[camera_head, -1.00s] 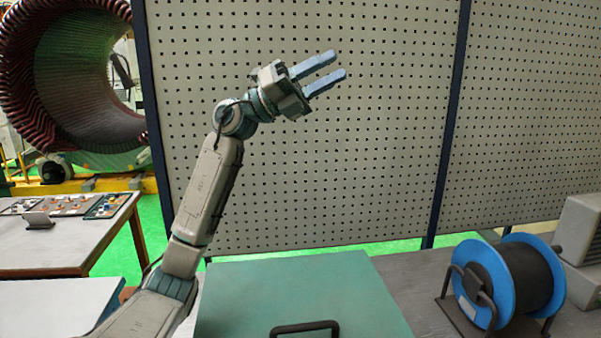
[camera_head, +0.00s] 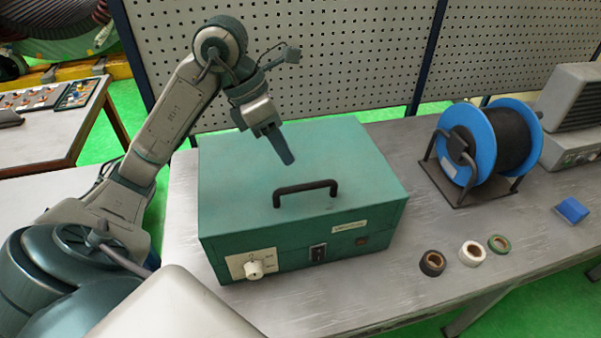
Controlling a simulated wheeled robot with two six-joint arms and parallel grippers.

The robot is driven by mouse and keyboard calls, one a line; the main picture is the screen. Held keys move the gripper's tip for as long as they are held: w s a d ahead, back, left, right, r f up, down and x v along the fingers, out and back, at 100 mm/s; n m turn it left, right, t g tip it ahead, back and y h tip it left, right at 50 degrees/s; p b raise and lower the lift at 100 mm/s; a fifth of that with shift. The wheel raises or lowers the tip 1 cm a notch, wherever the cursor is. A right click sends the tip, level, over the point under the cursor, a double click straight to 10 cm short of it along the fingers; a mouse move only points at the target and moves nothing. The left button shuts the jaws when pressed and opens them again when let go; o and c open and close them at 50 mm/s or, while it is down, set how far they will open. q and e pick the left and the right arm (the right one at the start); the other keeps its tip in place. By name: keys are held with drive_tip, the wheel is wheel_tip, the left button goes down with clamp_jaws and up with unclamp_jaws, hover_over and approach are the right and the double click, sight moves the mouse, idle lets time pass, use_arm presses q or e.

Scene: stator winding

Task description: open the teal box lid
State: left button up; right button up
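The teal box (camera_head: 290,258) stands on the grey workbench with its lid (camera_head: 240,165) shut. A dark handle (camera_head: 306,188) rises from the lid near its front edge. The front face has a white knob, a black switch and a small label. My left gripper (camera_head: 284,152) points down above the lid, behind and a little left of the handle, apart from the handle. Its fingers line up one behind the other from here, so their opening cannot be told. My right gripper is not in view.
A blue cable reel (camera_head: 478,150) on a stand is right of the box. Several tape rolls (camera_head: 471,253) lie at the front right, with a small blue item (camera_head: 571,210) beyond. A perforated panel (camera_head: 340,50) closes off the back. Bare bench (camera_head: 390,285) lies in front of the box.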

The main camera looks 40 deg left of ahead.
use_arm(q)
drive_tip(key=p+x, duration=0.2)
drive_tip(key=x, duration=0.5)
drive_tip(key=shift+d+f, duration=0.15)
drive_tip(key=shift+f, duration=0.2)
drive_tip(key=shift+d+f, duration=0.15)
drive_tip(key=shift+f, duration=0.25)
drive_tip(key=c, duration=0.6)
clamp_jaws()
